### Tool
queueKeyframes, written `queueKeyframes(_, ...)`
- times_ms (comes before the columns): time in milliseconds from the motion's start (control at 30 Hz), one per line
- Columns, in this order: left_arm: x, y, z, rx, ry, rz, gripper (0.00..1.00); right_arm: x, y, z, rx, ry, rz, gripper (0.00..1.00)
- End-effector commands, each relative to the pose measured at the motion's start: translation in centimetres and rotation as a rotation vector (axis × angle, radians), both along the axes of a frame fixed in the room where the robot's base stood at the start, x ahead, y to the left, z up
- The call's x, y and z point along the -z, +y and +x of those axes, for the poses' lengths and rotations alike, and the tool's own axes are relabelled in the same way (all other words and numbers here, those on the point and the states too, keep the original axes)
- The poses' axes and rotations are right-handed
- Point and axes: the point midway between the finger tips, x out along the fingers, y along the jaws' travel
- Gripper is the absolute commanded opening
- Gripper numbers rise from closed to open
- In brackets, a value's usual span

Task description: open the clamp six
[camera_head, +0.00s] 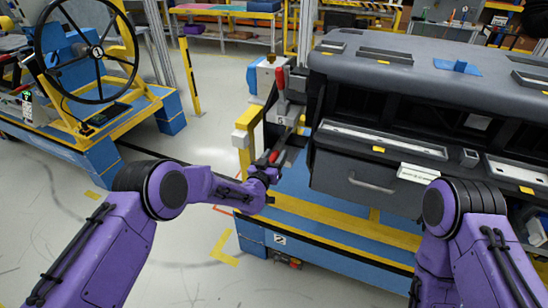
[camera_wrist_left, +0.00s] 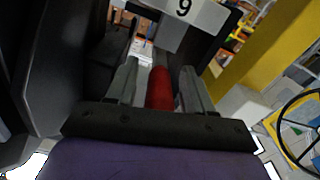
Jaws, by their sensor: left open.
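The clamp's red handle (camera_head: 274,157) shows at the lower left side of the dashboard fixture, just past my left gripper (camera_head: 268,170). In the left wrist view the red handle (camera_wrist_left: 160,90) lies between the two grey fingers of my left gripper (camera_wrist_left: 159,78), with narrow gaps on both sides. The fingers are open. A white label (camera_wrist_left: 185,10) beyond it reads like a 9, possibly an upside-down 6. The clamp's base is mostly hidden. My right arm shows at the lower right, but its gripper is out of view.
Another clamp with an upright red handle (camera_head: 281,84), labelled 5, stands just above. The grey dashboard (camera_head: 420,70) fills the right side. A yellow post (camera_head: 244,140) stands left of the clamps. A steering wheel stand (camera_head: 97,52) is at the far left, with open floor between.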

Motion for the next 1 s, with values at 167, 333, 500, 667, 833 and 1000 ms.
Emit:
queueKeyframes(167, 0.0, 0.0, 0.0, 0.0, 0.0, 0.0, 0.29, 0.0, 0.0, 0.0, 0.0, 0.0, 0.0, 0.0)
queueKeyframes(333, 0.0, 0.0, -0.1, 0.0, 0.001, 0.0, 0.0, 0.0, 0.0, 0.0, 0.0, 0.0, 0.0, 0.0)
queueKeyframes(500, -0.2, 0.0, -0.1, 0.001, 0.009, 0.003, 0.0, -0.2, 0.0, 0.0, 0.0, 0.0, 0.0, 0.0)
queueKeyframes(667, -0.7, 0.0, -0.1, 0.0, 0.055, 0.019, 0.0, -1.0, 0.0, 0.0, 0.0, 0.0, 0.0, 0.0)
queueKeyframes(833, -1.7, 0.0, 0.0, 0.0, 0.151, 0.05, 0.0, -2.5, 0.0, 0.0, 0.0, 0.0, 0.0, 0.0)
queueKeyframes(1000, -2.6, 0.0, 0.2, 0.0, 0.274, 0.089, 0.0, -3.9, 0.0, 0.0, 0.0, 0.0, 0.0, 0.0)
